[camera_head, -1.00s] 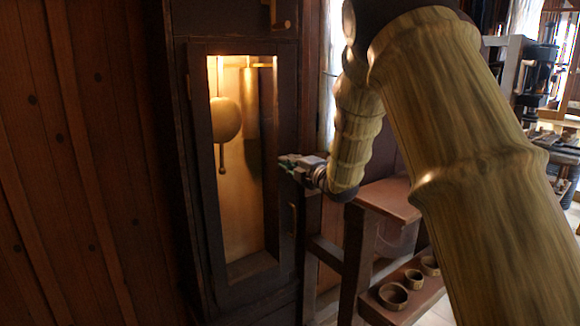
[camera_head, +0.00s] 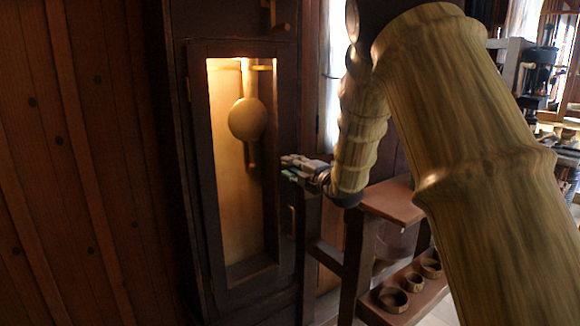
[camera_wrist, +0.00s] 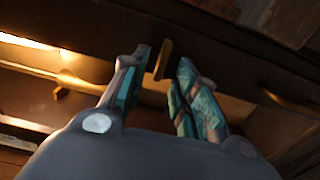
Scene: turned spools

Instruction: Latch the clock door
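The clock door (camera_head: 200,150) is a tall dark wooden frame around a lit opening, at centre left in the head view. It appears to lie in line with the case; I cannot tell whether it is fully closed. A small brass latch piece (camera_wrist: 164,60) shows on dark wood in the wrist view. My gripper (camera_head: 288,167) is at the door's right edge, partway up. Its teal-padded fingers are open on either side of the brass piece, with gaps visible; contact is not clear. A curved brass handle (camera_wrist: 286,103) is to the right in the wrist view.
A pendulum bob (camera_head: 247,119) hangs inside the lit case. To the right, a brown stand (camera_head: 392,200) has a lower shelf with small round cups (camera_head: 391,298). A plank wall (camera_head: 75,160) fills the left side.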

